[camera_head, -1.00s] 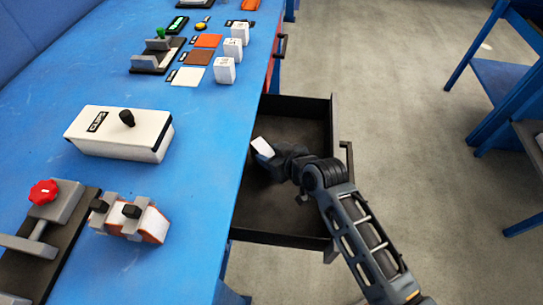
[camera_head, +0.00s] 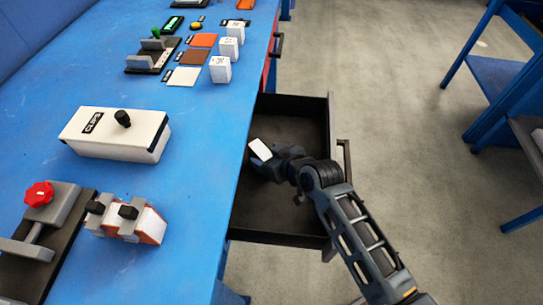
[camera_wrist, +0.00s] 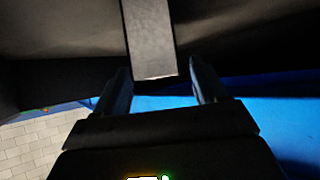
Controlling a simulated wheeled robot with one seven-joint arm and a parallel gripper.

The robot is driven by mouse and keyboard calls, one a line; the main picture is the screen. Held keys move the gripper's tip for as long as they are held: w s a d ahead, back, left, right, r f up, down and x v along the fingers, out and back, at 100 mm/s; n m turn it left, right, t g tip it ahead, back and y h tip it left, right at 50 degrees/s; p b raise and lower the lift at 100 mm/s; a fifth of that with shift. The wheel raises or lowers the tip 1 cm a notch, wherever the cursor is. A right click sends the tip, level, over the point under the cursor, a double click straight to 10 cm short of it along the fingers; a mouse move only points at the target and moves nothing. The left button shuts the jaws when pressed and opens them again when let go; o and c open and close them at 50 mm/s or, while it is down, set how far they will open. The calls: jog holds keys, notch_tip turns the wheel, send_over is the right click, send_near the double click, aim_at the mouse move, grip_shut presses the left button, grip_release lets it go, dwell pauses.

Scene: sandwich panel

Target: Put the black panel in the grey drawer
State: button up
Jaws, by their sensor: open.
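The drawer (camera_head: 285,221) is pulled out from under the blue bench and looks dark grey inside. My gripper (camera_head: 262,167) is low inside it, towards the bench side, with a small white piece showing on top. In the wrist view, my two fingers (camera_wrist: 160,82) are spread apart. A dark flat strip, which looks like the black panel (camera_wrist: 150,38), runs from the top edge to between the fingertips, its end lit paler. Gaps show on both sides of it. In the head view the panel cannot be made out; my gripper and the dark drawer hide it.
The blue bench (camera_head: 195,150) fills the left, with a white box labelled CLIPS (camera_head: 95,135), a clamp with a red knob (camera_head: 45,205) and an orange-white sandwich block (camera_head: 140,222) under black-knobbed clips. White blocks and coloured squares stand farther back. The floor right of the drawer is clear.

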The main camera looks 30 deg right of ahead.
jog(key=v, duration=1.2)
jog(key=shift+p, duration=0.35)
jog(key=shift+r, duration=0.1)
jog(key=shift+m+t+h, duration=0.7)
jog(key=shift+m+h, duration=0.2)
jog(key=s, duration=0.5)
jog(key=s+r, duration=0.1)
jog(key=s, duration=0.5)
jog(key=s+r, duration=0.1)
jog(key=s, duration=0.4)
jog(key=shift+s+a, duration=0.15)
jog(key=shift+a, duration=0.25)
jog(key=s+r+t, duration=0.2)
jog(key=s+r, duration=1)
jog(key=s, duration=0.1)
jog(key=shift+a+r, duration=0.3)
jog(key=shift+r, duration=0.05)
jog(key=shift+s, duration=0.1)
